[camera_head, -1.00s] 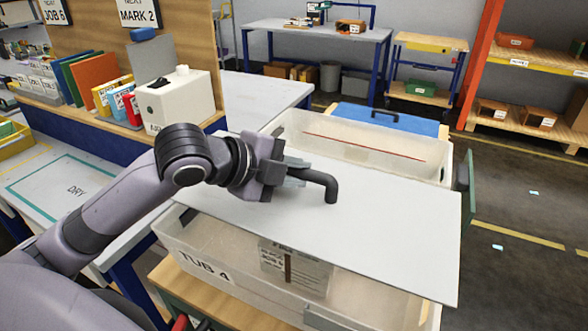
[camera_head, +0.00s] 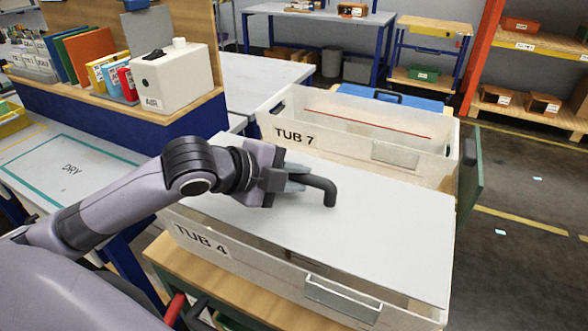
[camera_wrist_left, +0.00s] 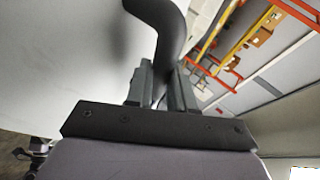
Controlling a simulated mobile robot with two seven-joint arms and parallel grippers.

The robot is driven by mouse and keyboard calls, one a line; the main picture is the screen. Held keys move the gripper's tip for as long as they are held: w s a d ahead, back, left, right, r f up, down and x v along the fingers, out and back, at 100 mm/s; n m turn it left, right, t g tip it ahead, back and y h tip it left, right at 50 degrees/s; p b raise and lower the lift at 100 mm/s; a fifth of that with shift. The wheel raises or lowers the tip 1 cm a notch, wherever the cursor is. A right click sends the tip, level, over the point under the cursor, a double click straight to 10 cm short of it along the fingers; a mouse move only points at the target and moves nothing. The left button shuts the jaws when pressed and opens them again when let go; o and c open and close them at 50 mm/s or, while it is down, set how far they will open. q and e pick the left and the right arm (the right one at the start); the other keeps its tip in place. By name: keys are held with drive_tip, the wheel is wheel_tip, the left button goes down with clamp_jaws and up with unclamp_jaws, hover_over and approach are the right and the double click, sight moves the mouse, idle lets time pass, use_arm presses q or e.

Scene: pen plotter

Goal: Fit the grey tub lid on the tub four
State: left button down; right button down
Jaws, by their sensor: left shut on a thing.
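The grey tub lid (camera_head: 385,220) is a wide flat panel with a dark bent handle (camera_head: 322,188) on top. My left gripper (camera_head: 298,182) is shut on the handle, which also shows between its fingers in the left wrist view (camera_wrist_left: 165,50). The lid lies over tub four (camera_head: 235,255), a translucent box labelled TUB 4, and hides most of its inside. A narrow gap shows between the lid's near edge and the tub's front wall. I cannot tell whether the lid touches the rim. My right gripper is not in view.
An open tub labelled TUB 7 (camera_head: 350,125) stands right behind tub four. A green panel (camera_head: 470,180) stands upright at the right. A white box marked AIR (camera_head: 172,80) is on the bench at the left.

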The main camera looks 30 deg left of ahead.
use_arm(q)
drive_tip(key=shift+f, duration=0.35)
drive_tip(key=c, duration=0.9)
unclamp_jaws()
drive_tip(key=shift+s, duration=0.1)
drive_tip(key=v, duration=0.5)
drive_tip(key=shift+s+a+b, duration=0.15)
drive_tip(key=shift+a+b, duration=0.05)
drive_tip(key=shift+b, duration=0.15)
drive_tip(key=shift+s+a+r, duration=0.15)
drive_tip(key=shift+s+r, duration=0.4)
drive_tip(key=shift+s, duration=0.1)
